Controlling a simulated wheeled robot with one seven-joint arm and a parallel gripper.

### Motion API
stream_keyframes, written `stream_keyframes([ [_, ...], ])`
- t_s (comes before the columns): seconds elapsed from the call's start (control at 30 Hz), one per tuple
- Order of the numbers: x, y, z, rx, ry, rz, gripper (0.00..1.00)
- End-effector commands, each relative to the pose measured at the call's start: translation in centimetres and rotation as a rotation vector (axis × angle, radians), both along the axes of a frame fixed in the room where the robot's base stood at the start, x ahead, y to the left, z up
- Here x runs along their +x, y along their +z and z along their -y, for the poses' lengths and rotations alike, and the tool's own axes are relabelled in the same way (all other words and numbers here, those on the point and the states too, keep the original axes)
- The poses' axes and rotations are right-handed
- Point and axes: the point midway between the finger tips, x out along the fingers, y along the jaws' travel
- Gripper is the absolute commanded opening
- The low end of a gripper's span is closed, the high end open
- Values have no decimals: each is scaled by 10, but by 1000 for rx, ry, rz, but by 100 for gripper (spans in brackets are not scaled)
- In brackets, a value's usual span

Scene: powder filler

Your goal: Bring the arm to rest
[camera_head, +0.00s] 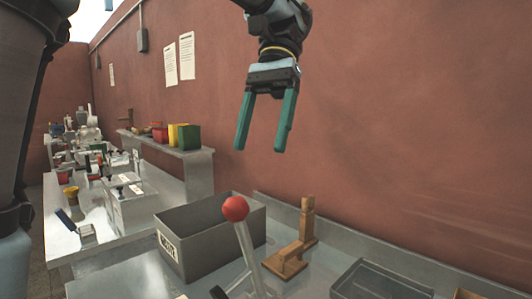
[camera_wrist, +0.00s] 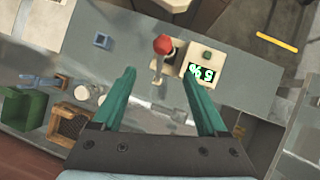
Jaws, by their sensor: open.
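My gripper (camera_head: 262,148) hangs in the air at the top middle of the head view, fingers pointing down. Its two teal fingers are apart with nothing between them. It is above the bench, in front of the red-brown wall. The wrist view also shows the open gripper (camera_wrist: 155,88) from above, over the bench with a red-knobbed lever (camera_wrist: 162,45) beyond the fingertips. In the head view the lever's red knob (camera_head: 235,208) stands below the gripper, clearly apart from it.
A grey labelled bin (camera_head: 212,238), a wooden stand (camera_head: 290,258) and a dark tray (camera_head: 380,282) are on the bench. A display box (camera_wrist: 200,65) is beside the lever. Coloured bins (camera_head: 184,137) sit on a shelf at left. The air around the gripper is clear.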

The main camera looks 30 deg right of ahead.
Motion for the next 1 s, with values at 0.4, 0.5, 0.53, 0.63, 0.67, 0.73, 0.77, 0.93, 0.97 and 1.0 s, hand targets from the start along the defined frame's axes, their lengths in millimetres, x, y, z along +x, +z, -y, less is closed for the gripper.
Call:
stream_keyframes([
  [0.4,-1,4,-1,0,0,0,76],
  [0.5,-1,4,-1,0,0,0,76],
  [0.53,-1,4,-1,0,0,0,76],
  [0.63,3,-1,-3,-5,12,4,76],
  [0.67,6,-6,-4,-9,24,8,76],
  [0.73,20,-25,-10,-27,69,24,76],
  [0.77,28,-36,-15,-38,95,35,76],
  [0.93,86,-124,-60,-126,311,134,76],
  [0.97,96,-141,-71,-142,353,157,76],
  [1.0,107,-162,-87,-162,408,188,76],
])
